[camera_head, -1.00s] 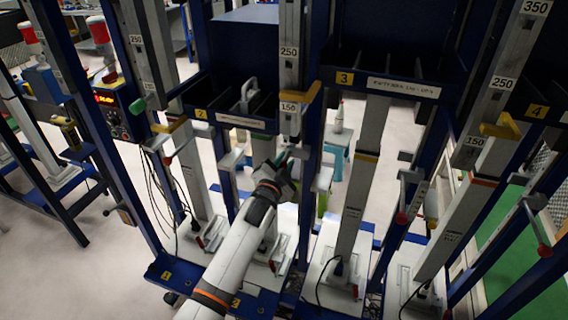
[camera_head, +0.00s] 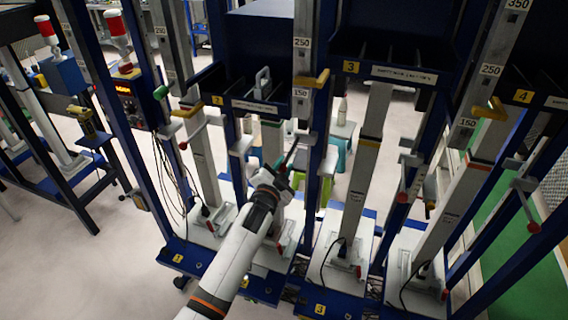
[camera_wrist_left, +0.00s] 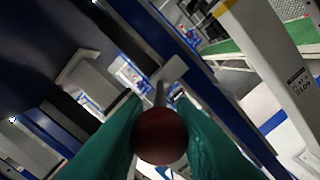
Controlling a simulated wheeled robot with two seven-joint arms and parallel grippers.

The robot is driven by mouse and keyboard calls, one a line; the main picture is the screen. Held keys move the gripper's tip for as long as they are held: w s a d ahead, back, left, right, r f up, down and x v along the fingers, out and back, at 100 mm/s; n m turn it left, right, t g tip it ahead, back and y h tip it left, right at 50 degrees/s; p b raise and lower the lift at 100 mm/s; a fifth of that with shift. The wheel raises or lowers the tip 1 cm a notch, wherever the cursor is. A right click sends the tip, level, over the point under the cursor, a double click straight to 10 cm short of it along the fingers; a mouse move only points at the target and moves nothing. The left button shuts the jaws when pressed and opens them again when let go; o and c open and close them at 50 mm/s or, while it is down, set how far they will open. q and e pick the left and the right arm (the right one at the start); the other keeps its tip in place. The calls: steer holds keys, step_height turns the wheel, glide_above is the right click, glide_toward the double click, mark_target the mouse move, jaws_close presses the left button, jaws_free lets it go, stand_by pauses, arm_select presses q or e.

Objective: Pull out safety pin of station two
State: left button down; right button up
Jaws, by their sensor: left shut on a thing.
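Station two, marked by a yellow "2" label (camera_head: 217,100) on its shelf, stands in the middle-left of the head view. My left gripper (camera_head: 282,172) is in front of its right upright. In the left wrist view, its green fingers (camera_wrist_left: 160,140) are shut on the red ball knob (camera_wrist_left: 160,136) of the safety pin. The pin's thin rod (camera_head: 292,151) sticks out past the fingers, pointing up and right toward a light grey bracket (camera_head: 310,137). The bracket also shows beyond the knob in the wrist view (camera_wrist_left: 172,69). I cannot tell whether the rod's tip is inside it. My right gripper is out of view.
Stations three (camera_head: 351,67) and four (camera_head: 523,96) stand to the right, with their own red-knobbed pins (camera_head: 402,198). Blue uprights stand close on both sides of my left arm. A control box (camera_head: 128,98) is at left. Open floor lies at lower left.

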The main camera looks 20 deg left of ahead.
arm_select(q)
steer(key=c, duration=1.6)
jaws_free()
steer(key=shift+f, duration=0.1)
steer(key=o, duration=0.4)
steer(key=shift+s, duration=0.3)
steer(key=shift+s+a+b, duration=0.15)
steer(key=shift+s+b, duration=0.3)
steer(key=shift+s, duration=2.45)
steer(key=shift+s+a+b, duration=0.1)
steer(key=shift+s+b, duration=0.35)
steer(key=shift+s, duration=2.4)
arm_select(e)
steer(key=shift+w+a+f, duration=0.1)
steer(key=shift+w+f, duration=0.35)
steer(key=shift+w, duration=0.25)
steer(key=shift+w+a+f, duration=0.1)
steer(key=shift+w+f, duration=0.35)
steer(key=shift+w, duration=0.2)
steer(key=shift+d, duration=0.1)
